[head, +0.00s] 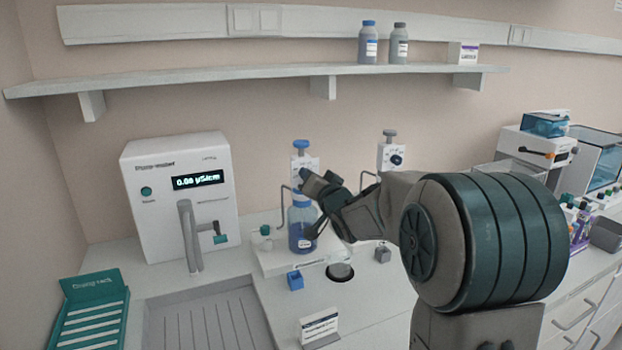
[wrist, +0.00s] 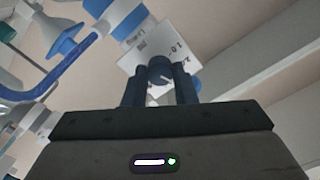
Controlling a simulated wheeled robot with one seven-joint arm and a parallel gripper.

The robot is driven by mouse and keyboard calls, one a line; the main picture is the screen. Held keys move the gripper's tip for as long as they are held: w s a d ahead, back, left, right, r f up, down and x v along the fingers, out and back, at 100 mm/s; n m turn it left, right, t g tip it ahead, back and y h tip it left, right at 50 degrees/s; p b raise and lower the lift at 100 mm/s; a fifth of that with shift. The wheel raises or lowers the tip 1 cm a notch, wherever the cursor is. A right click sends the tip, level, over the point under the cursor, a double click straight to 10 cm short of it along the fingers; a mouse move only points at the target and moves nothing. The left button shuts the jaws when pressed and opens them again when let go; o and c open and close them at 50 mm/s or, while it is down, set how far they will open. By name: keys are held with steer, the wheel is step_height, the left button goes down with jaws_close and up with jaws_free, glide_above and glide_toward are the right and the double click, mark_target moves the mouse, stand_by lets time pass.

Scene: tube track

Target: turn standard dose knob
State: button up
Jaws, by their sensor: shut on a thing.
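A bottle-top dispenser with a blue plunger (head: 301,147) stands on a blue-tinted bottle (head: 301,232) at the back of the counter. My gripper (head: 306,180) reaches in from the right at the front of the white dispenser head. In the wrist view, the dark round dose knob (wrist: 160,70) with a pale mark sits between my two fingers, in front of a white plate (wrist: 140,47) with printed marks. My gripper is shut on this knob. In the head view, the gripper hides the knob. The dispenser's label is too small to read.
A second dispenser (head: 391,155) with a grey plunger and dark knob stands to the right, partly behind my arm. A small green-capped vial (head: 266,236), a blue block (head: 295,280) and a sign card (head: 319,328) are nearby. A shelf (head: 250,72) runs above.

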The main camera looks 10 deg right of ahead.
steer(key=o, duration=1)
steer(key=s+d, duration=0.1)
steer(key=s, duration=0.8)
steer(key=s+d+b, duration=0.1)
steer(key=s, duration=0.3)
steer(key=shift+s+d, duration=0.3)
